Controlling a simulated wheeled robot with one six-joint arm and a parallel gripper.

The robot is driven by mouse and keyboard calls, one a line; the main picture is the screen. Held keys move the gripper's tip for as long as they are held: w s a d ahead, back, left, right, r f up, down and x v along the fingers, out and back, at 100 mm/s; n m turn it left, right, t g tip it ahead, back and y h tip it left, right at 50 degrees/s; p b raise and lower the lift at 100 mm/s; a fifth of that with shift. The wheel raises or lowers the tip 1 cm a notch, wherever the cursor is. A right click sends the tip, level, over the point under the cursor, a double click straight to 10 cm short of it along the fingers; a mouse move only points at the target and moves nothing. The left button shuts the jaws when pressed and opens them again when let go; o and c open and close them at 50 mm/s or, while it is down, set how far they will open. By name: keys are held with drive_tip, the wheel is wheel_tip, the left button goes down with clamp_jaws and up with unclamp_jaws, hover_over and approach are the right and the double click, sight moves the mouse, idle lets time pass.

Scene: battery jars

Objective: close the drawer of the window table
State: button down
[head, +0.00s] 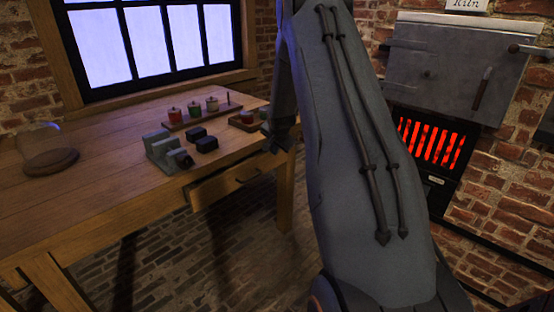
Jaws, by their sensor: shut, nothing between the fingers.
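The window table (95,210) is a wooden table below the window. Its drawer (225,186) is in the table's right part, with a dark handle (247,178) on its front. The drawer front stands out from the table edge, so the drawer looks partly open; its inside is mostly hidden. My gripper (268,136) is at the table's right end, above and behind the drawer front, close to the tabletop items. It is small and dark here, shut and empty. I cannot tell whether it touches anything.
A tray with several jars (193,107), a grey block stand (165,148), black blocks (206,144) and a glass dome on a wooden base (50,162) stand on the table. A kiln with glowing red bars (430,142) is at right. Brick floor (180,255) in front is clear.

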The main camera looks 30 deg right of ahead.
drive_tip(key=shift+w+b, duration=0.4)
drive_tip(key=shift+b, duration=0.1)
idle(0.3)
